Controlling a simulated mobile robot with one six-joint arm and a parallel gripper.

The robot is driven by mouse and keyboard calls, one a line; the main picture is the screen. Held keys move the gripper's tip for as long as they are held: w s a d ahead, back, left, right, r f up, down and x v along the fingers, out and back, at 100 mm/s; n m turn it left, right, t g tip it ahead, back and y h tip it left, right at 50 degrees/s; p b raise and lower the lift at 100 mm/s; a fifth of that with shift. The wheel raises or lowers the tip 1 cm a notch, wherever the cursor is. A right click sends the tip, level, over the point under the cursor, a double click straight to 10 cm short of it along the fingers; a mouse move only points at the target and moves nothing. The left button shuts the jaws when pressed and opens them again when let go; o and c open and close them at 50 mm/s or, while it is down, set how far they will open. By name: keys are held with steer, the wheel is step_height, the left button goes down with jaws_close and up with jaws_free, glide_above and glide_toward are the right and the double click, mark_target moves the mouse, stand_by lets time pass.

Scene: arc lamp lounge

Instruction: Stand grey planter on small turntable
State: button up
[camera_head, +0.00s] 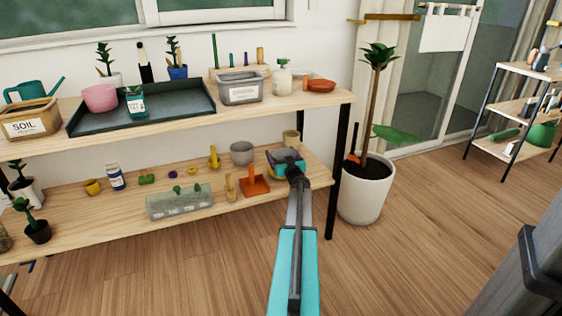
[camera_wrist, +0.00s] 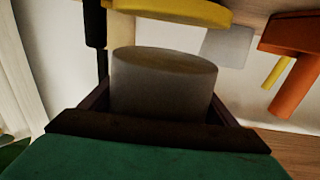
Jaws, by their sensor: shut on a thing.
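My gripper (camera_head: 289,158) is over the right end of the lower shelf. In the wrist view its jaws are shut on the grey planter (camera_wrist: 163,90), a plain cylinder whose flat end faces the top of the picture. In the head view the yellow disc (camera_head: 273,172) is mostly hidden under my gripper.
An orange scoop (camera_head: 254,184) and a grey pot (camera_head: 241,152) stand left of my gripper. A clear box (camera_head: 179,201) sits at the shelf's front. The loaded upper shelf (camera_head: 318,99) is overhead. A large potted plant (camera_head: 366,190) stands right of the black post.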

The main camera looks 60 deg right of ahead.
mark_target(280, 158)
steer(key=shift+f+b, duration=0.7)
steer(key=shift+f, duration=0.8)
steer(key=o, duration=1.3)
steer(key=shift+f, duration=0.1)
steer(key=shift+a, duration=0.1)
steer(key=shift+r+p+v, duration=0.2)
steer(key=shift+p+v, duration=0.2)
steer(key=shift+v, duration=0.65)
steer(key=shift+p+v, duration=1.4)
steer(key=shift+v, duration=3.6)
steer(key=shift+f, duration=0.1)
